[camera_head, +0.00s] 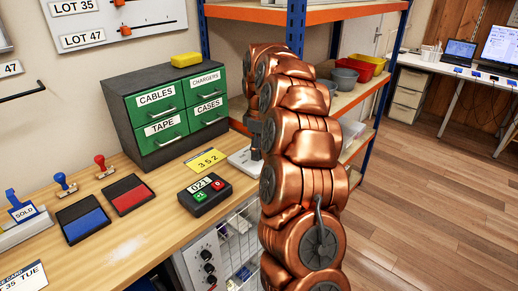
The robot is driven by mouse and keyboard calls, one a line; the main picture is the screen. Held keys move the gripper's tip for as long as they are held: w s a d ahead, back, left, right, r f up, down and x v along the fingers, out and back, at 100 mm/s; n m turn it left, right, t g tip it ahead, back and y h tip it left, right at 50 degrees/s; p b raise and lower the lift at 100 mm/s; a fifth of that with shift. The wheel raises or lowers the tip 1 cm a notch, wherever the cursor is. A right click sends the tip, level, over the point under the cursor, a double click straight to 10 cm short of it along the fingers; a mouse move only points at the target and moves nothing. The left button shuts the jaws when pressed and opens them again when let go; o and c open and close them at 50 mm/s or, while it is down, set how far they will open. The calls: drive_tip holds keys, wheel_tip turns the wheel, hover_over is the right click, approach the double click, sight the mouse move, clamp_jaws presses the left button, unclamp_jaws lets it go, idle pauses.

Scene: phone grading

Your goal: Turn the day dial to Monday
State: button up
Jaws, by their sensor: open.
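No dial with readable day marks shows. A pale panel (204,262) below the bench's front edge carries several dark round knobs (207,267); their markings are too small to read, so I cannot tell if one is the day dial. My copper arm fills the middle. A dark part of my gripper (255,137) shows at the arm's left side, above the back of the bench and apart from the knobs. The rest of it is hidden behind the arm.
On the bench stand a green drawer cabinet (136,107), a counter box (204,193) reading 021, red (127,194) and blue (84,221) ink pads and stamps (65,184). A blue-posted shelf (366,98) with bins stands behind my arm. Open floor lies at right.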

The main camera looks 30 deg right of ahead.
wheel_tip(320, 180, up, 12)
idle(1.0)
idle(0.6)
